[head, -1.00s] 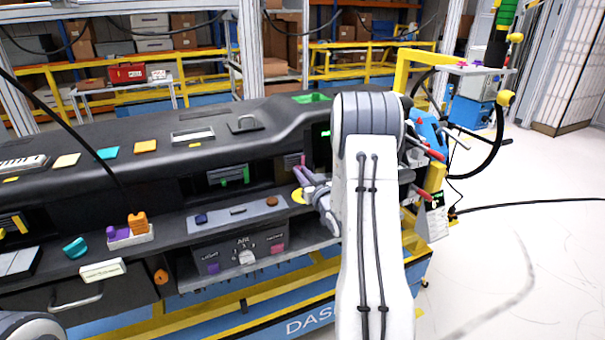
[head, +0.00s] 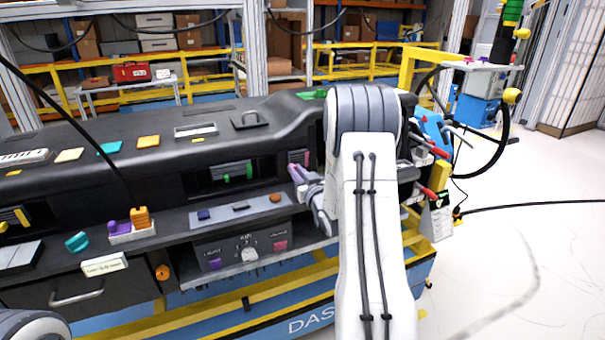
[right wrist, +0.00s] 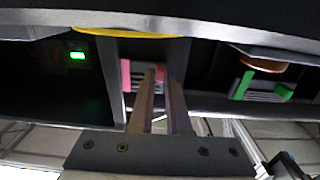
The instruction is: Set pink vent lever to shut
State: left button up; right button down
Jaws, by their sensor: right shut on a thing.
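The pink vent (head: 299,157) is a small slatted outlet in the dark dashboard, with a pink strip (right wrist: 125,75) at one side in the right wrist view. My right gripper (head: 296,172) reaches its left part in the head view. In the right wrist view its two long fingers (right wrist: 164,78) are closed around the small pink lever (right wrist: 160,73) in front of the slats. The fingers hide most of the lever. My left gripper is not in view.
A vent with green parts (head: 232,172) lies left of the pink one. A shelf panel (head: 240,210) with small buttons juts out below. A yellow edge (right wrist: 125,32) shows close to my fingers. My right forearm covers the dashboard to the right.

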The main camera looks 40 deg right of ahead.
jog(key=c, duration=0.9)
grip_release()
jog(key=b+v, duration=0.2)
jog(key=v, duration=0.8)
jog(key=shift+s+a+b, duration=0.15)
jog(key=shift+s+b, duration=0.1)
jog(key=shift+b, duration=0.05)
